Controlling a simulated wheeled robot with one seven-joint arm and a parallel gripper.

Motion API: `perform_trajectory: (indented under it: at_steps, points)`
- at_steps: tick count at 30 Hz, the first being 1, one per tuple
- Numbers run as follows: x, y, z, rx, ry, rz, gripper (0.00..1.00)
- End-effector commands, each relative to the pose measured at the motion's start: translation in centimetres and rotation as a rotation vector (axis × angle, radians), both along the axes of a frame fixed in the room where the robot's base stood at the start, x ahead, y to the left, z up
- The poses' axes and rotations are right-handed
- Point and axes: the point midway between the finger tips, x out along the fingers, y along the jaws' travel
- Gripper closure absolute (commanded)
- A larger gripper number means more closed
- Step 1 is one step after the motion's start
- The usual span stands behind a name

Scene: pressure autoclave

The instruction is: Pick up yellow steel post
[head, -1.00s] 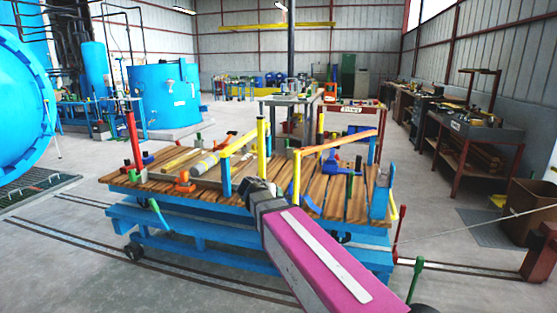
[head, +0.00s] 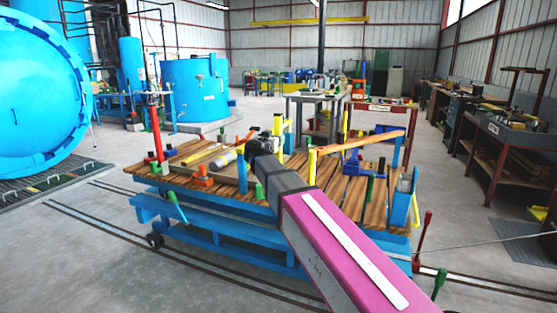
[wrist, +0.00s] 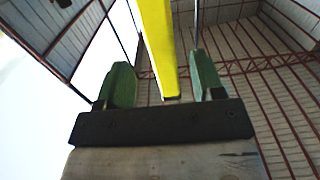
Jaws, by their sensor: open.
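A yellow steel post (head: 278,125) stands on the slatted wooden top of the blue cart (head: 190,228). In the head view its lower part is hidden behind my gripper. My gripper (head: 262,138) is at the end of my arm, over the cart top. In the wrist view my gripper (wrist: 161,60) has its two green fingers spread apart. The yellow post (wrist: 158,40) shows between them, closer to the right finger, with a visible gap to the left one. I cannot tell whether it touches the right finger, or how deep it sits.
An orange bar (head: 362,142) lies raised at the cart's right side. A red post (head: 155,130) stands at the left end, with an orange clamp (head: 202,176) nearby. Other posts and tools crowd the cart. The floor in front is open.

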Motion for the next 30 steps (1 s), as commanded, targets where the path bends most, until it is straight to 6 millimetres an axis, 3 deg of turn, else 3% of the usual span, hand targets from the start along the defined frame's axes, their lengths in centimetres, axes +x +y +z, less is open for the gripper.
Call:
perform_trajectory:
  at_steps: [13, 21, 27, 30]
  points:
    - [4.8, -1.4, -0.4, 0.000, 0.001, -0.002, 0.38]
    - [5.0, -1.6, -0.4, 0.000, 0.001, 0.000, 0.38]
    - [5.0, -1.6, -0.4, 0.000, 0.001, 0.000, 1.00]
    - [5.0, -1.6, -0.3, -0.001, 0.000, 0.000, 1.00]
